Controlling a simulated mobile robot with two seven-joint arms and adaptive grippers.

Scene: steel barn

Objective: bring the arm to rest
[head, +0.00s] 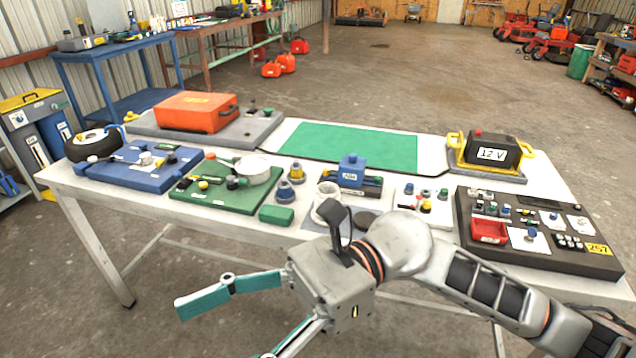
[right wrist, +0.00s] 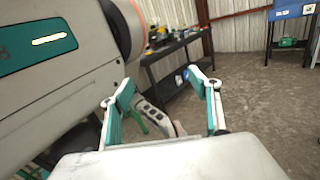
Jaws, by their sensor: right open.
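My right arm comes in from the right of the head view, bent in front of the long white table. My right gripper (head: 222,332) is open and empty, with its teal fingers spread toward the left, in front of the table's near edge. It also shows in the right wrist view (right wrist: 160,88), with both fingers apart and nothing between them. The wrist hides part of the table's front edge. My left gripper is not in view.
The white table (head: 130,205) carries a blue tray (head: 125,172), a green board (head: 205,200), an orange case (head: 196,112), a green mat (head: 350,146), a 12 V battery (head: 492,153) and a dark panel (head: 550,262). Bare floor (head: 110,330) lies at the front left.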

